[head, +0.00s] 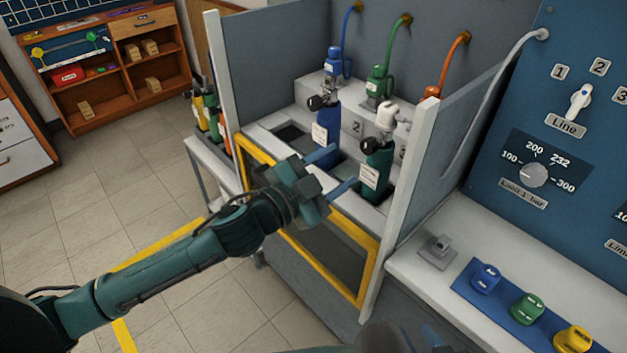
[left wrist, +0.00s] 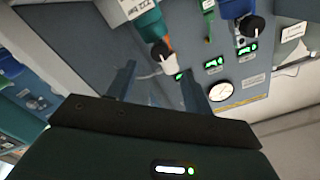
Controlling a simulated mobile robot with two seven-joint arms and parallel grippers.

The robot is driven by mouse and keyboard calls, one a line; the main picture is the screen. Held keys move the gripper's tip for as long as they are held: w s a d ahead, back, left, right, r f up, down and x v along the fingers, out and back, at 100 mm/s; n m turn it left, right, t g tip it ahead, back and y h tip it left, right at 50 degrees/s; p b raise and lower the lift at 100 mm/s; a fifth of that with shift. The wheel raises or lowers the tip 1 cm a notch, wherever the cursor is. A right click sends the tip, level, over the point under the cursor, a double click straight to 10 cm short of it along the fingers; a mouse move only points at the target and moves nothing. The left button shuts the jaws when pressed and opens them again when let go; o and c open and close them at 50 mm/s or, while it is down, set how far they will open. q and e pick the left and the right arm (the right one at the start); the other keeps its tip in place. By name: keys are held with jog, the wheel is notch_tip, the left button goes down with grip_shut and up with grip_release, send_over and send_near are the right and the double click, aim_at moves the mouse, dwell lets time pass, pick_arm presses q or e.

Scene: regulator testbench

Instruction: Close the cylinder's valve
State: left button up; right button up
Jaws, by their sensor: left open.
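A blue cylinder (head: 326,135) and a dark green cylinder (head: 375,172) stand in slots of the bench. The blue one has a black valve knob (head: 316,102); the green one has a black knob (head: 367,145) and a white fitting (head: 387,117) on top. Which cylinder is meant I cannot tell. My left gripper (head: 333,172) is open and empty, in front of the cylinders and below their knobs. In the left wrist view its fingers (left wrist: 160,90) are apart, with one black knob (left wrist: 160,48) beyond them and another (left wrist: 252,27) further right. My right gripper (head: 432,338) barely shows at the bottom edge.
Grey partition walls (head: 440,140) flank the cylinder bay, and a yellow-framed panel (head: 340,250) closes its front. Colored hoses (head: 395,40) hang behind. A blue control panel (head: 560,120) and colored caps (head: 527,308) are at right. The tiled floor (head: 120,190) at left is clear.

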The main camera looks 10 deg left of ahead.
pick_arm(q)
jog(key=v, duration=0.5)
jog(key=shift+s+a, duration=0.1)
jog(key=shift+s, duration=0.05)
jog(key=shift+s, duration=0.1)
